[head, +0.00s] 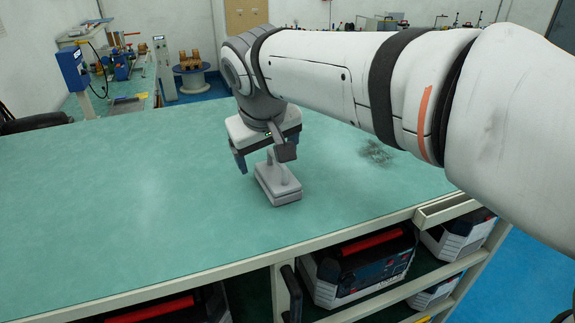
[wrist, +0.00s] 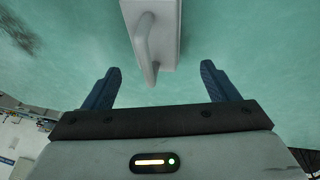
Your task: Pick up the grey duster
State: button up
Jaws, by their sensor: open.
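The grey duster (head: 279,190) lies on the green bench top in the head view, a flat block with an upright handle. It also shows at the top of the wrist view (wrist: 168,40), with its handle running lengthwise. My gripper (head: 262,164) is just above and behind the duster in the head view. In the wrist view my gripper (wrist: 160,82) has its two blue fingers wide apart and nothing between their tips. The near end of the handle lies in line with the gap between the fingers.
The green bench top (head: 120,200) is mostly clear. A patch of dark grey debris (head: 376,151) lies to the right of the duster. Cases (head: 365,262) sit on a shelf below the bench's front edge. Another bench with equipment stands at the back left.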

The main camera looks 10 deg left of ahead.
aim_at(271, 167)
jog(key=shift+p+x, duration=0.45)
jog(key=shift+x, duration=1.8)
jog(key=shift+w+d, duration=0.15)
jog(key=shift+c, duration=0.2)
jog(key=shift+r, duration=0.1)
jog(key=c, duration=1.1)
